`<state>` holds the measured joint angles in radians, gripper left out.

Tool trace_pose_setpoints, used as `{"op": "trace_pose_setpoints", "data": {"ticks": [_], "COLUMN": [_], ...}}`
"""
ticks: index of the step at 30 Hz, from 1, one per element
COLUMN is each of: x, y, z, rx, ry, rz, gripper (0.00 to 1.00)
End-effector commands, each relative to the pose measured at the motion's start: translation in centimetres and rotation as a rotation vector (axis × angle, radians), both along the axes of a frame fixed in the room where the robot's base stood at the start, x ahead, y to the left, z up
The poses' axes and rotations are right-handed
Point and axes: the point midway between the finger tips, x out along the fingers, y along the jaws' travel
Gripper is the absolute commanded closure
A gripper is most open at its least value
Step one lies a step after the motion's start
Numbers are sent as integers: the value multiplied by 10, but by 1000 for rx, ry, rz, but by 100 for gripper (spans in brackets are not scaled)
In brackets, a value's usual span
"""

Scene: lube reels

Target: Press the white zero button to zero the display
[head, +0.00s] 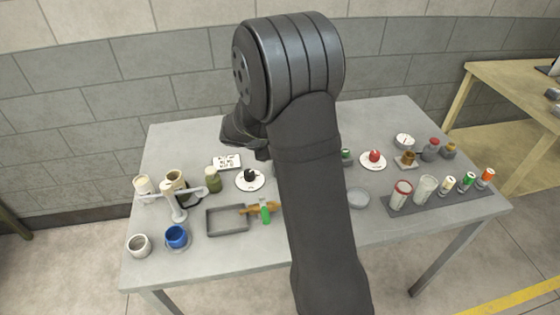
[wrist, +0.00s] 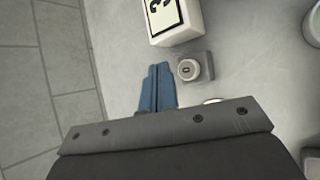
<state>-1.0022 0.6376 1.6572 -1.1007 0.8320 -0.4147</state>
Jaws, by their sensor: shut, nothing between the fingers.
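In the wrist view, a white round button (wrist: 188,69) sits on a small grey square base on the table. A white block with a black-framed face showing part of a "3" (wrist: 166,13) stands just beyond it; the rest is cut off by the frame edge. My gripper (wrist: 159,70) is shut and empty, its blue fingers together. The fingertips appear just left of the button; I cannot tell their height above the table. In the head view my own arm hides the gripper fingers, and I cannot make out the button there.
The grey table (head: 380,228) carries a grey open tray (head: 227,233), a blue cup (head: 176,237), a white balance-like stand (head: 178,214), a red object on a white plate (head: 375,156) and several bottles at the right. In the wrist view the table's edge runs left of my fingers.

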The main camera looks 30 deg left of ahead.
Motion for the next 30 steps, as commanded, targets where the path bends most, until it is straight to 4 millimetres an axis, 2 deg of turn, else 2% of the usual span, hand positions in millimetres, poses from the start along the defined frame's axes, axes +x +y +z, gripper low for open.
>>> {"op": "trace_pose_setpoints", "data": {"ticks": [3,9,30], "x": [0,0,0], "y": [0,0,0], "z": [-15,-28,-30], "rx": [-2,1,2], "ry": [1,0,-1], "rz": [-1,-1,-1], "gripper": [100,100,100]}}
